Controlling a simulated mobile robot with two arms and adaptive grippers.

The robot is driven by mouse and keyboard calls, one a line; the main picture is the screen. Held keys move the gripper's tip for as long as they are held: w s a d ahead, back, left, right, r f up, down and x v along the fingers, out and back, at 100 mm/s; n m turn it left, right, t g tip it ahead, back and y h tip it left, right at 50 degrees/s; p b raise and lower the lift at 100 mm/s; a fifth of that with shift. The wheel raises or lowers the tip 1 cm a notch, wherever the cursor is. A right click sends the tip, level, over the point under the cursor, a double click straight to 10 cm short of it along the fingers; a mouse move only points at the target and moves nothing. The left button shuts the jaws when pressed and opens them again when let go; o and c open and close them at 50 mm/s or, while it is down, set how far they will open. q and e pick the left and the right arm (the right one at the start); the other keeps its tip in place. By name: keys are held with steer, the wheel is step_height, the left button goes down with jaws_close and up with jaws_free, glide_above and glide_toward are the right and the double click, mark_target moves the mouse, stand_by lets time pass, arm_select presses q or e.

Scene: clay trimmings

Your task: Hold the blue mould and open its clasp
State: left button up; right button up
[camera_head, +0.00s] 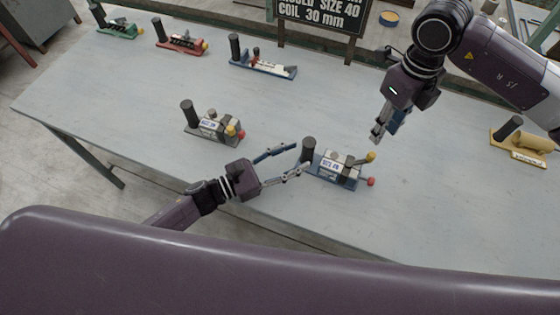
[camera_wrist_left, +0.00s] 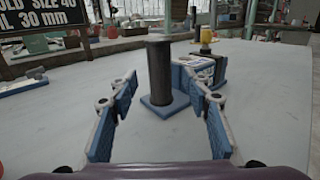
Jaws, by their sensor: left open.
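The blue mould (camera_head: 335,170) sits upright on the table, with a white label that seems to read SIZE 40. A dark upright post handle (camera_head: 308,150) stands at its left end, and a yellow knob (camera_head: 370,157) and a red knob (camera_head: 371,181) are at its right end. My left gripper (camera_head: 297,156) is open, its fingers pointing at the post. In the left wrist view the post (camera_wrist_left: 160,72) stands between and just beyond the fingertips (camera_wrist_left: 160,82), with gaps on both sides. My right gripper (camera_head: 386,128) hangs above the table behind the mould, apart from it; its opening is unclear.
A grey mould (camera_head: 212,128) stands to the left on the table (camera_head: 130,95). Green (camera_head: 119,30), red (camera_head: 181,45) and blue-white (camera_head: 262,68) devices line the back. A yellow one (camera_head: 522,142) is at right. A sign (camera_head: 325,14) reads SIZE 40, COIL 30 mm.

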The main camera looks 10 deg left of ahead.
arm_select(q)
steer(key=shift+x, duration=1.15)
jaws_close()
arm_select(e)
steer(key=shift+o, duration=0.6)
